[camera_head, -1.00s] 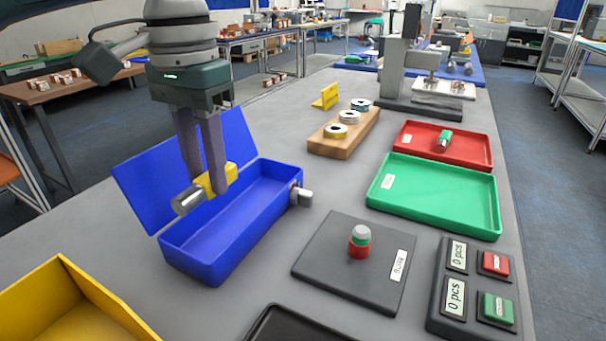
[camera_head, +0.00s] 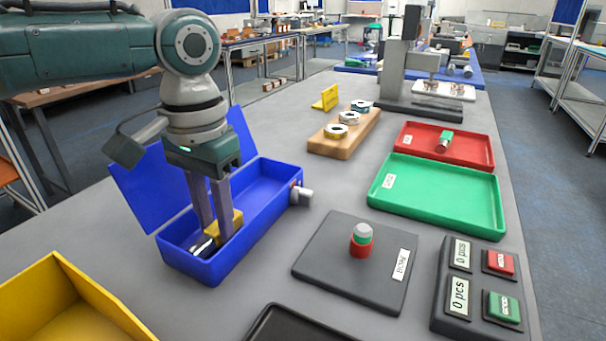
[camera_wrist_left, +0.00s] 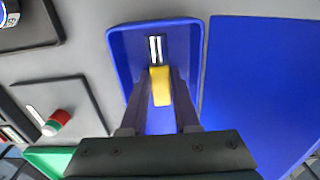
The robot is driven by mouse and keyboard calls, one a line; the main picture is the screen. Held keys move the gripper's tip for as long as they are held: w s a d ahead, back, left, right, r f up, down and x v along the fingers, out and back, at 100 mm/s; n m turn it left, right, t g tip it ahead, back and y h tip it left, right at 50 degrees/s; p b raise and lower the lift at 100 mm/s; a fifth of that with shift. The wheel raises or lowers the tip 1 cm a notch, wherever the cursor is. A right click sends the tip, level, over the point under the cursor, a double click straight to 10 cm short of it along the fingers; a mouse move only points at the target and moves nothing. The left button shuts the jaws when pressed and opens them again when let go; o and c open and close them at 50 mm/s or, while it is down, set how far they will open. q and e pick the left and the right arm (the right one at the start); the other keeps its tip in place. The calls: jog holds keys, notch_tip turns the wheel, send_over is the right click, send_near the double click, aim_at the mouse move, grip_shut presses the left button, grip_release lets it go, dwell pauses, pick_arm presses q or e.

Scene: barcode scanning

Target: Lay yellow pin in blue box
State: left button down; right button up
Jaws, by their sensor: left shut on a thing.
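The yellow pin, a yellow block with a shiny metal end, is between the fingers of my left gripper (camera_head: 216,236). Its yellow part (camera_head: 234,221) shows beside the fingers, and its metal end (camera_head: 203,246) points toward the near left. The blue box (camera_head: 220,268) stands open with its lid tilted back at the left. My left gripper is shut on the pin, with the fingertips down inside the box's near half. The wrist view shows the yellow part (camera_wrist_left: 160,86) between the fingers, over the box floor. Whether the pin touches the floor is unclear. My right gripper is not in view.
A dark plate (camera_head: 335,275) with a red and green piece (camera_head: 361,241) lies right of the box. Green (camera_head: 440,200) and red (camera_head: 470,150) trays, a wooden block (camera_head: 340,140) with spools and a button panel (camera_head: 478,285) stand around. A yellow bin (camera_head: 60,305) is at the near left.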

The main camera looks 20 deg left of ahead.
pick_arm(q)
jog(key=c, duration=0.7)
grip_release()
jog(key=shift+f, duration=0.1)
jog(key=shift+o, duration=0.2)
notch_tip(320, 180, up, 13)
jog(key=p, duration=0.1)
jog(key=shift+f, duration=0.15)
